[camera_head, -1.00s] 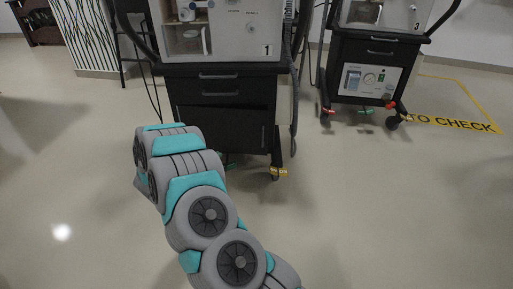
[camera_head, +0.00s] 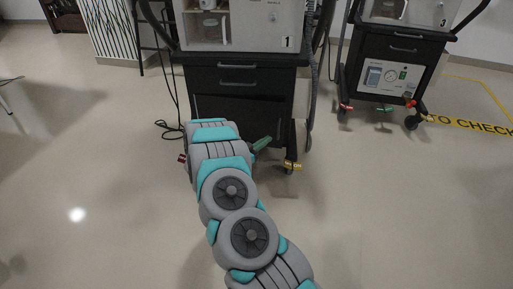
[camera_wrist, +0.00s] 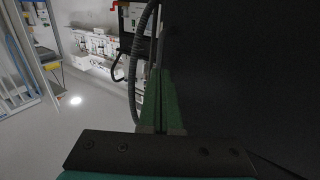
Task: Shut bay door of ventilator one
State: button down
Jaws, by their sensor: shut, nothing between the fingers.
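Ventilator one (camera_head: 270,25), labelled 1, stands on a black cart in the head view. The lower black bay front (camera_head: 270,115) sits under two drawers. My arm hides part of it, and I cannot tell how far the bay door stands open. My gripper (camera_head: 268,141) has green fingers and is low in front of the bay front, near its right side. In the wrist view, the fingers (camera_wrist: 160,88) are together and empty. A large dark panel (camera_wrist: 250,65) fills the right of that view, close beside the fingers; whether they touch cannot be told.
Ventilator three (camera_head: 400,50) stands on its own cart at the right. A grey hose (camera_head: 312,100) hangs at the right side of ventilator one. A caster with a yellow tag (camera_head: 292,165) is below. A cable (camera_head: 168,130) lies at the left. The floor in front is clear.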

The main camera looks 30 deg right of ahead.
jog(key=shift+x, duration=2.1)
jog(key=shift+d, duration=0.1)
jog(key=w+d, duration=0.1)
jog(key=w+d+p, duration=0.1)
jog(key=w+d, duration=0.1)
jog(key=shift+w+d, duration=0.1)
jog(key=shift+d, duration=0.2)
